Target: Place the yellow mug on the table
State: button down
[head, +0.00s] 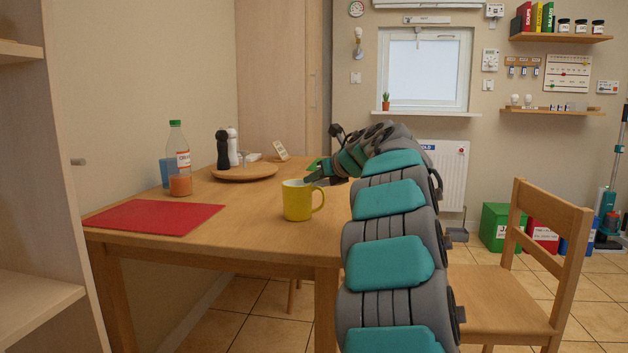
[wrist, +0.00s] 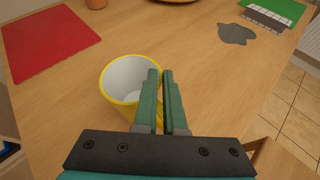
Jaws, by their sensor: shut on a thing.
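The yellow mug (head: 297,201) is upright at the near right part of the wooden table (head: 250,240). Its handle faces right in the head view. It also shows in the wrist view (wrist: 117,88), white inside and empty. My gripper (head: 311,179) comes in from the right, above the handle side. In the wrist view its two green fingers (wrist: 161,80) are close together at the mug's right side and cover the handle there. They are shut on the mug. I cannot tell whether the mug's base touches the tabletop.
A red mat (head: 155,217) lies left of the mug. An orange cup (head: 180,185), a blue cup (head: 168,173) and a bottle (head: 176,143) stand behind it. A round wooden tray (head: 245,173) holds two mills. A chair (head: 515,290) stands right of the table. Tabletop around the mug is clear.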

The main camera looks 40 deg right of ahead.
jog(key=c, duration=1)
grip_release()
jog(key=shift+r, duration=0.1)
jog(key=v, duration=1.2)
